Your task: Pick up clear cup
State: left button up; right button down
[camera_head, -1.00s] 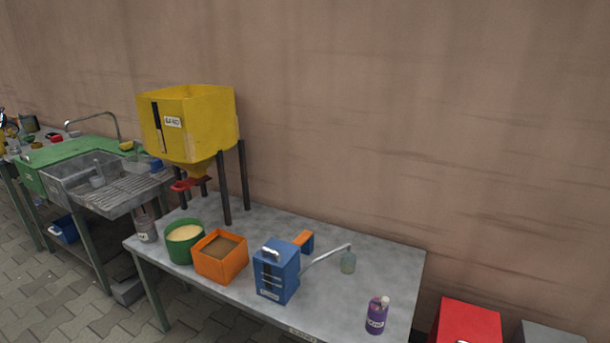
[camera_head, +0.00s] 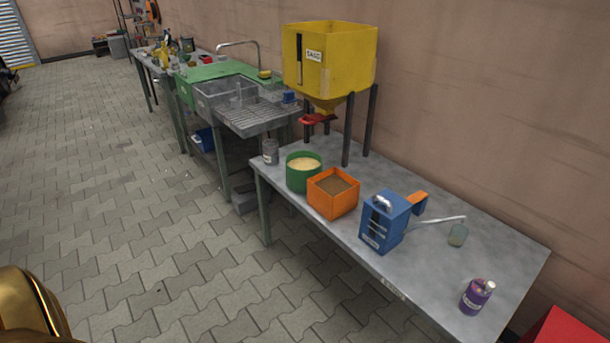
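Neither of my grippers is in view.
The table also holds a green tub (camera_head: 304,173), an orange box (camera_head: 333,194), a purple bottle (camera_head: 476,297) and a yellow hopper (camera_head: 328,58) on dark legs. A red box (camera_head: 560,328) stands at the lower right. The paved floor (camera_head: 150,240) left of the tables is clear.

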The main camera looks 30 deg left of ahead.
aim_at(458, 235)
jog(key=j+z, duration=0.1)
jog(key=z, duration=0.35)
jog(key=i+j+z, duration=0.25)
jog(key=j, duration=0.25)
jog(key=j+z, duration=0.2)
jog(key=j, duration=0.35)
jog(key=j+z, duration=0.25)
jog(key=j, duration=0.3)
